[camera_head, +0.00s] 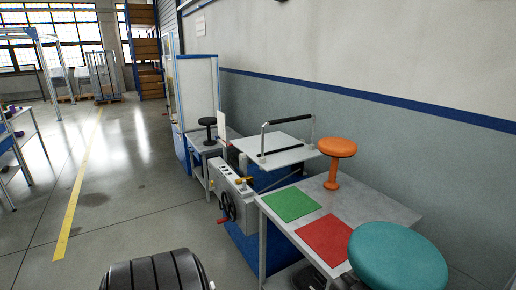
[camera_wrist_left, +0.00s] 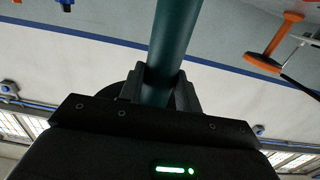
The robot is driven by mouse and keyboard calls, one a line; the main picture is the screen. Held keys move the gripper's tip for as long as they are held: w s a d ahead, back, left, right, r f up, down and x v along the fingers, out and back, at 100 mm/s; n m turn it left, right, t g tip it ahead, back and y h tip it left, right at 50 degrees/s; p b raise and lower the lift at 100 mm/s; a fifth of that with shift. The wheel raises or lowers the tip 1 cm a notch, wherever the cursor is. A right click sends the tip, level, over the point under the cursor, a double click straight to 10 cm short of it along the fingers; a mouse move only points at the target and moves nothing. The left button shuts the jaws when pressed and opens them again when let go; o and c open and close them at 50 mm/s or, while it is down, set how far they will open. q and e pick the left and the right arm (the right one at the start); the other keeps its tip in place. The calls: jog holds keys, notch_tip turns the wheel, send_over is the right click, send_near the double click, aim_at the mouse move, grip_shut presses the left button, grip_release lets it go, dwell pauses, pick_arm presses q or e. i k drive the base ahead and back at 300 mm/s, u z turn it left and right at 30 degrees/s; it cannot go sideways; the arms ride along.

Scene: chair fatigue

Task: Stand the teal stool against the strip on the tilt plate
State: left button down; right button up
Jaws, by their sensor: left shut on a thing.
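The teal stool (camera_head: 397,258) shows its round seat at the lower right of the head view, in front of the table; its lower part is hidden there. In the left wrist view its teal post (camera_wrist_left: 172,48) runs between the fingers of my left gripper (camera_wrist_left: 160,88), which is shut on it. The tilt plate (camera_head: 262,144) is a light grey plate in the middle of the head view, beyond the table. A dark strip (camera_head: 281,154) lies across it, and a black bar on posts stands at its far side. No stool stands on the plate. My right gripper is not in view.
A table carries a green square (camera_head: 290,204), a red square (camera_head: 328,239) and an orange stool (camera_head: 338,150), upright near the wall. A black stool (camera_head: 207,124) stands on a bench further back. A handwheel (camera_head: 227,205) sticks out from the machine.

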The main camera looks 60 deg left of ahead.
aim_at(274, 146)
jog(key=z, duration=0.05)
jog(key=k, duration=0.2)
jog(key=u, duration=2.8)
jog(key=i, duration=2.55)
jog(key=z, duration=2.3)
